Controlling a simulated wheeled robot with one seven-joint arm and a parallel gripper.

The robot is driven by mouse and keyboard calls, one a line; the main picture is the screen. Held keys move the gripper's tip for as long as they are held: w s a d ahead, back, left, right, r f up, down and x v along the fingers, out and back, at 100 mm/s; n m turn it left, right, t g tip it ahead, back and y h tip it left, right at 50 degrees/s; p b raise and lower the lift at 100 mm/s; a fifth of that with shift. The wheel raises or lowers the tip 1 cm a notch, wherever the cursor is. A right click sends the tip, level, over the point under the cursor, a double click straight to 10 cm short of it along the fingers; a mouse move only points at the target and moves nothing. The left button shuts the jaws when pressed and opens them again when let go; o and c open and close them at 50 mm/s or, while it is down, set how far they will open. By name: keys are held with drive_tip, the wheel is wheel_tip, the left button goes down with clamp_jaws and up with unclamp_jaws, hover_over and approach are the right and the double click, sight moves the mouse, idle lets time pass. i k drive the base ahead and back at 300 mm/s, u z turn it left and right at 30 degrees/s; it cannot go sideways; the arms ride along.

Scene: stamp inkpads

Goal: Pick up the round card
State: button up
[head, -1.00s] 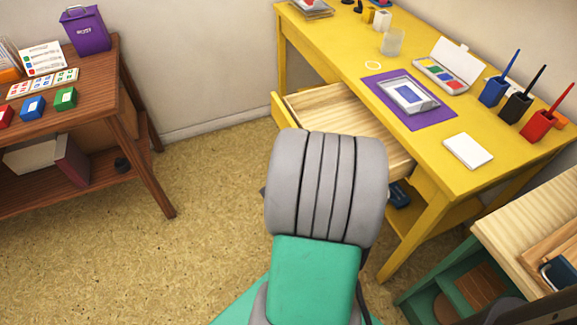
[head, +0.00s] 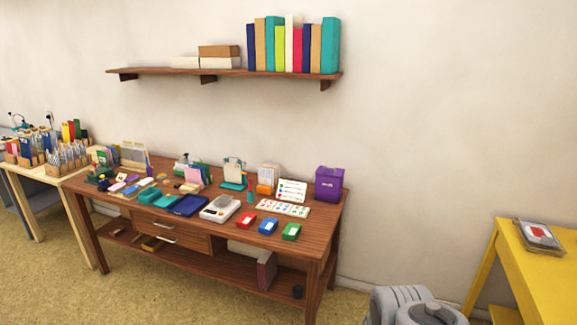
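I cannot make out a round card for certain. Small tan, flat pieces (head: 188,188) lie near the middle of the brown table (head: 318,228), too small to tell their kind. A flat stack (head: 538,236) with a red shape on its top lies on the yellow desk (head: 510,265) at the right edge. My gripper is not in view. Only grey parts of my arm show at the bottom right.
Red, blue and green inkpads (head: 268,226), a white scale (head: 220,208) and a purple box (head: 329,184) stand on the brown table. A wall shelf (head: 225,73) holds books above. A light wood table (head: 30,180) stands at left. Floor in front is open.

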sight(536, 232)
drive_tip(key=z, duration=0.55)
drive_tip(key=k, duration=0.2)
drive_tip(key=z, duration=0.65)
drive_tip(key=i, duration=0.4)
drive_tip(key=z, duration=0.25)
drive_tip(key=k, duration=0.25)
drive_tip(key=u, duration=0.85)
drive_tip(key=i, duration=1.95)
drive_tip(key=z, duration=0.25)
